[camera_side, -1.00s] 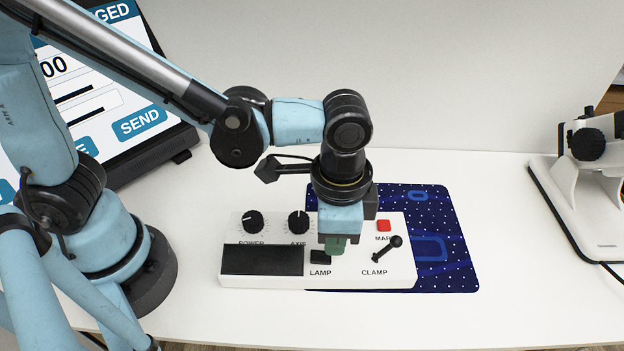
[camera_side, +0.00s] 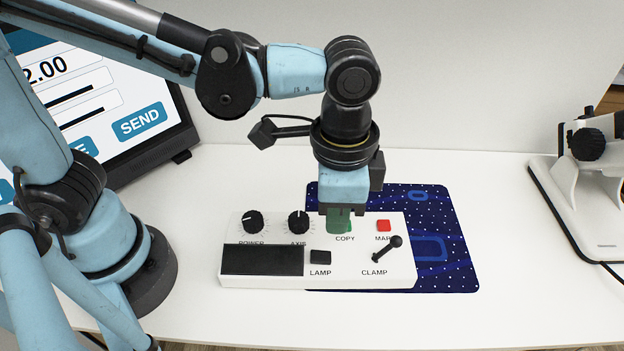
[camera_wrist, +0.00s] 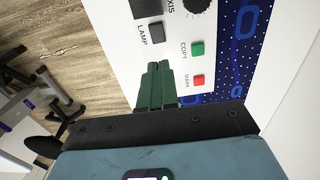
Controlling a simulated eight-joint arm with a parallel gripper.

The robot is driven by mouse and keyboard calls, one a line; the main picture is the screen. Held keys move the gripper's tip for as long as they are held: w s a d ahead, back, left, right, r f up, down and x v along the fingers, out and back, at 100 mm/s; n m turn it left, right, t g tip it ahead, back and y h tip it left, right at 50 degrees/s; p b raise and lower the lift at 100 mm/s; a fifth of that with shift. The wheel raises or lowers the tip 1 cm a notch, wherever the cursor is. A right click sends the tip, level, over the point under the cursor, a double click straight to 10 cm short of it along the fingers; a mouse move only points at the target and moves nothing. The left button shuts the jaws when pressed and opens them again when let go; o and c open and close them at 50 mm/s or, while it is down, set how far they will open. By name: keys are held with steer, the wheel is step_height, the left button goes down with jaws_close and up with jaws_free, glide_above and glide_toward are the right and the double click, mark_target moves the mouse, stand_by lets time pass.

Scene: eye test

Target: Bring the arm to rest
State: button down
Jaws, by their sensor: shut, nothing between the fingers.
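My gripper (camera_side: 338,224) hangs pointing down over the white control panel (camera_side: 347,262), with its green fingers together and nothing between them. In the side view the fingers partly cover the green COPY button (camera_side: 350,227). They look to be above the panel, apart from it. In the wrist view the shut fingers (camera_wrist: 160,66) show below the LAMP switch (camera_wrist: 156,33), and the COPY button (camera_wrist: 197,48) is clear of them. My arm is raised and bent above the panel.
The panel carries POWER (camera_side: 253,221) and AXIS (camera_side: 298,221) knobs, a red MARK button (camera_side: 384,225) and a CLAMP lever (camera_side: 388,248). A blue mat (camera_side: 450,250) lies partly beneath. A tilted screen (camera_side: 140,122) stands left, a microscope-like device (camera_side: 590,200) right.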

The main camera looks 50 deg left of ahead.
steer(key=w+a+r+n+t, duration=0.1)
steer(key=a+n+t, duration=0.2)
steer(key=a, duration=0.7)
steer(key=w+a+r+n+t, duration=0.1)
steer(key=a+n+t, duration=0.3)
steer(key=a, duration=0.7)
steer(key=shift+w+a+n, duration=0.15)
steer(key=shift+w+n, duration=0.55)
steer(key=shift+n, duration=0.3)
